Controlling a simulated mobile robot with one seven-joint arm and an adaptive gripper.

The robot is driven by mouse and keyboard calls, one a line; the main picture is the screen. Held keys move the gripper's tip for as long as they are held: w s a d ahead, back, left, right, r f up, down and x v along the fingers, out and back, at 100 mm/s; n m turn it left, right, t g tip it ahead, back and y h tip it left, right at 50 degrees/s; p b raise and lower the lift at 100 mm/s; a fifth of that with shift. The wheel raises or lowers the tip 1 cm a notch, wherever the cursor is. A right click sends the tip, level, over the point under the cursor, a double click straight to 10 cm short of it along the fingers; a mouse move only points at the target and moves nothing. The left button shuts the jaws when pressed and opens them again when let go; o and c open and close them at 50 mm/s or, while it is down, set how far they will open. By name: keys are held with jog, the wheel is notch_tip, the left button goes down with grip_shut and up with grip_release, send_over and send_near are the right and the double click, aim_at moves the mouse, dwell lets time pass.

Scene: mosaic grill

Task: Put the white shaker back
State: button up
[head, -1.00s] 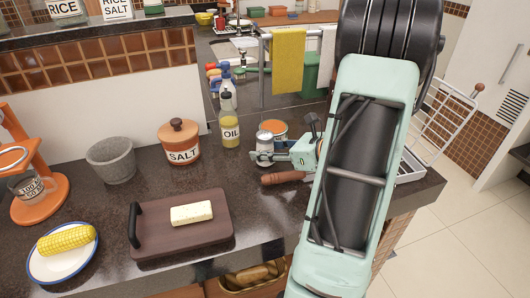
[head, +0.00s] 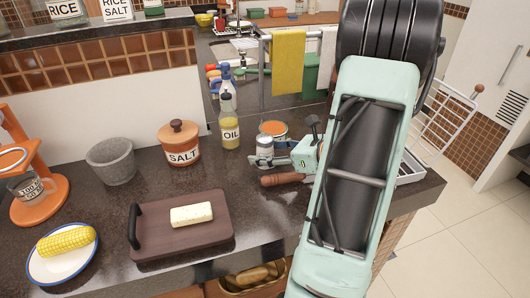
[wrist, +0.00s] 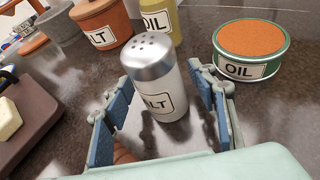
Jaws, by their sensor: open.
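The white shaker (wrist: 158,92) has a silver perforated cap and a label ending in "LT". It stands upright on the dark counter. It also shows in the head view (head: 264,150), beside the orange-topped tin. My gripper (wrist: 165,110) is open, with one blue-padded finger on each side of the shaker. A gap shows between the right finger and the shaker; I cannot tell whether the left finger touches it. In the head view my gripper (head: 282,158) reaches in from the right, low over the counter.
An OIL tin (wrist: 250,52) stands close to the right finger. An oil bottle (head: 230,125) and SALT pot (head: 179,146) stand behind and left. A wooden-handled object (head: 283,179) lies beside the gripper. A board (head: 160,241) with butter lies at the front left.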

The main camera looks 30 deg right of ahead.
jog(key=v, duration=1.1)
jog(key=shift+s+d+r, duration=0.15)
jog(key=shift+s, duration=0.15)
